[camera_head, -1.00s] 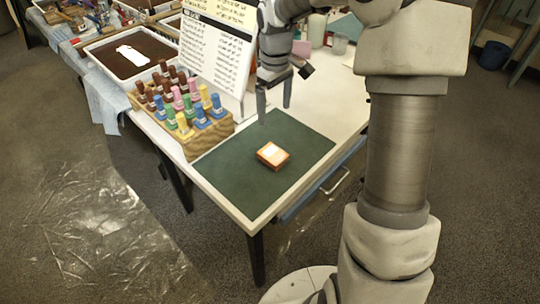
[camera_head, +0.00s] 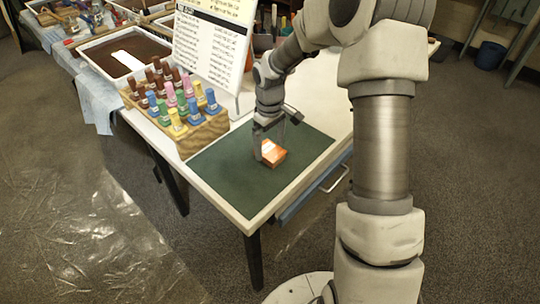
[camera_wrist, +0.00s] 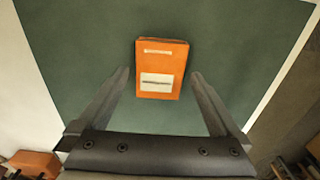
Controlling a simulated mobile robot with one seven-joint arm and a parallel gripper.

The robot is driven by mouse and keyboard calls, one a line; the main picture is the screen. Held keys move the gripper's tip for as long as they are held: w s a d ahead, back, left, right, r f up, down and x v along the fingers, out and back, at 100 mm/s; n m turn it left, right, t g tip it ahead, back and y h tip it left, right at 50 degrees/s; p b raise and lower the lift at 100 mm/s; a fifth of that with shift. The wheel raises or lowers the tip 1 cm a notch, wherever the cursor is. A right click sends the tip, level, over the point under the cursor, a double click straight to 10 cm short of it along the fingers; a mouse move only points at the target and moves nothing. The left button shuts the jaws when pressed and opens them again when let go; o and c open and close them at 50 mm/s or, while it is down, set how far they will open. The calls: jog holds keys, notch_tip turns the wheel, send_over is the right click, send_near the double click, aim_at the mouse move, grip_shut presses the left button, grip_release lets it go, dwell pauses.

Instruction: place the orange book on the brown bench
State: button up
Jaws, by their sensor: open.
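The orange book (camera_head: 272,153) lies on the dark green mat (camera_head: 232,183) at the front corner of the white table. It has a pale label and also shows in the wrist view (camera_wrist: 162,68). My gripper (camera_head: 270,140) is open just above the book. In the wrist view its two fingers (camera_wrist: 160,76) point toward the book, one on each side, with gaps between. I see no thing that is clearly a brown bench.
A wooden rack (camera_head: 206,133) of colourful bottles stands left of the mat. A text board (camera_head: 211,45) stands behind it. A tray of dark liquid (camera_head: 98,66) lies further back left. The floor at left is open.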

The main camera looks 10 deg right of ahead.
jog(key=shift+f, duration=0.65)
jog(key=shift+c, duration=0.3)
jog(key=shift+r, duration=0.1)
jog(key=c, duration=1.4)
